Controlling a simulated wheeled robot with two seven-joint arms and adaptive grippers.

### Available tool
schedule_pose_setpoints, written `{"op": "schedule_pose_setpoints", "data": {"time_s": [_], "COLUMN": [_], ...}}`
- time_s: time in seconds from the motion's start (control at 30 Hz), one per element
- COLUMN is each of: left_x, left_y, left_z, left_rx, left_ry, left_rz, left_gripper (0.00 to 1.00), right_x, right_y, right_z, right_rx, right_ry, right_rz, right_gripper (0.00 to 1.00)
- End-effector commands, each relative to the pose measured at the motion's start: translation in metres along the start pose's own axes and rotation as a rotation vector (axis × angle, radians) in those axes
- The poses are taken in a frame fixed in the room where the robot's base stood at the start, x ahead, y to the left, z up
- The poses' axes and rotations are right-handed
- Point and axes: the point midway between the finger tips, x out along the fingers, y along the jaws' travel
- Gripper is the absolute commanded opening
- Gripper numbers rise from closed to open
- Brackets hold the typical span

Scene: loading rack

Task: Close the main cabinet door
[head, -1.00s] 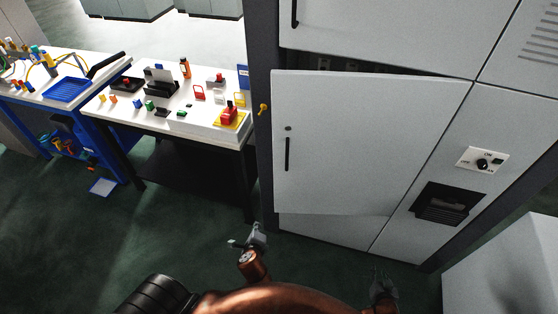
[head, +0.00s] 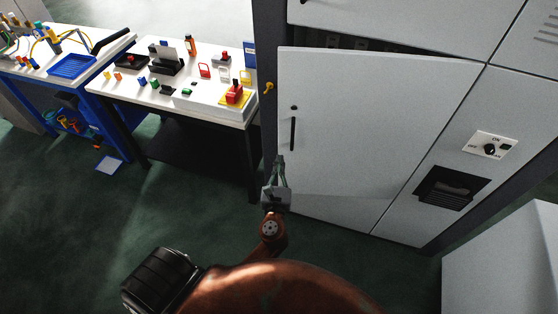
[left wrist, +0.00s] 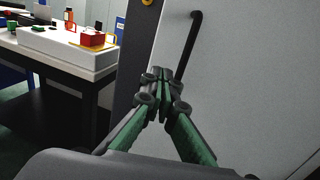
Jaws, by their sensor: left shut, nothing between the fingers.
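The main cabinet door (head: 370,120) is a large light grey panel, slightly ajar, with a dark gap along its top edge. Its black handle (head: 292,133) is near its left edge, below a small dark lock. The door (left wrist: 245,90) and handle (left wrist: 188,45) also show in the left wrist view. My left gripper (head: 280,160) is shut and empty, just below the handle near the door's left edge. In the left wrist view its fingertips (left wrist: 163,75) overlap the door's edge; I cannot tell whether they touch it. My right gripper is not in view.
A white-topped workbench (head: 215,108) with small coloured parts stands left of the cabinet, and a blue bench (head: 70,85) beyond it. A control panel with a knob (head: 490,145) is right of the door. A grey box (head: 505,265) stands at lower right.

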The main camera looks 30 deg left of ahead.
Motion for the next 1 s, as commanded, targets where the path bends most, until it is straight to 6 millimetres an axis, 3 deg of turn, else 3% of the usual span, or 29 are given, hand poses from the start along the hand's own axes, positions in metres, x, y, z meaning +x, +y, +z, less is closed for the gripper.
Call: {"op": "schedule_pose_setpoints", "data": {"time_s": [0.3, 0.5, 0.7, 1.0], "left_x": [0.067, 0.097, 0.110, 0.111], "left_y": [-0.001, 0.000, 0.000, 0.000], "left_z": [0.001, 0.000, -0.001, -0.001], "left_rx": [0.000, -0.001, -0.003, -0.002], "left_ry": [-0.001, 0.000, 0.001, 0.002], "left_rz": [0.000, 0.000, 0.000, 0.000], "left_gripper": [0.00, 0.00, 0.00, 0.00], "right_x": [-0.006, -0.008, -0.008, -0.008], "right_y": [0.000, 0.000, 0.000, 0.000], "right_z": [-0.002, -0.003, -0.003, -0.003], "right_rx": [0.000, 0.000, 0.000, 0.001], "right_ry": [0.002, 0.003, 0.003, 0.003], "right_rz": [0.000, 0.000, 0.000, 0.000], "right_gripper": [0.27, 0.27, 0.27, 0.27]}}
